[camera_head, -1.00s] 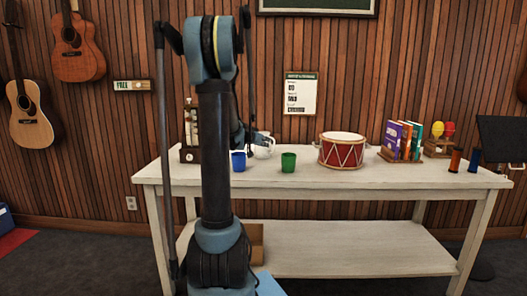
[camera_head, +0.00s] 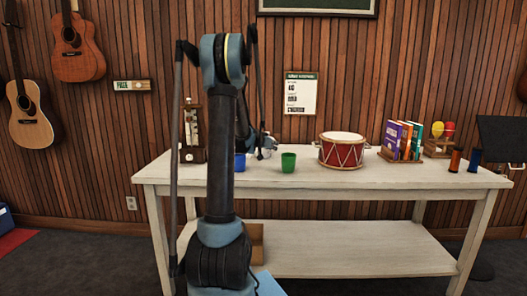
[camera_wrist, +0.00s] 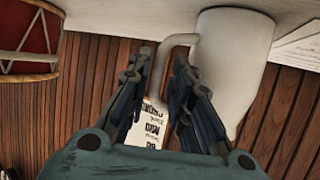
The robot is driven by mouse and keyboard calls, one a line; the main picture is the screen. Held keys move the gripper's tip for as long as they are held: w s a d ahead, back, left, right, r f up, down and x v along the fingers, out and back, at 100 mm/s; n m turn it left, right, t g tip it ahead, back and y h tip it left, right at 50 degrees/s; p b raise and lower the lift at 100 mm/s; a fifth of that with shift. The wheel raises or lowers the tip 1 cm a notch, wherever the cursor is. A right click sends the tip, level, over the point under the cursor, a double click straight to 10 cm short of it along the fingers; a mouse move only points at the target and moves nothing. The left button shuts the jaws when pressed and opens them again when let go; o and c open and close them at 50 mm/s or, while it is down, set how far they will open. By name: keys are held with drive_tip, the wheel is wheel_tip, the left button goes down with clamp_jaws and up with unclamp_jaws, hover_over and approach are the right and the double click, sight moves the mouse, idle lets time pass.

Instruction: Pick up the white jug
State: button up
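The white jug (camera_wrist: 234,62) stands on the white table, which appears inverted in the wrist view. Its body is to the right of my gripper (camera_wrist: 160,66), and its looped handle reaches left between the two dark fingers. The fingers are apart, with one on each side of part of the handle. The right finger overlaps the handle and the jug's edge; I cannot tell whether it touches. In the head view my arm and gripper (camera_head: 258,143) hide most of the jug, leaving only a small pale patch (camera_head: 266,154).
A blue cup (camera_head: 239,162) and a green cup (camera_head: 288,162) stand in front of the gripper on the table (camera_head: 350,181). A red drum (camera_head: 342,151) is to the right, then books (camera_head: 402,138) and maracas (camera_head: 443,131). A wooden box-like item (camera_head: 191,140) stands left.

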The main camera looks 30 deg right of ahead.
drive_tip(key=shift+x, duration=1.2)
clamp_jaws()
drive_tip(key=shift+r, duration=0.2)
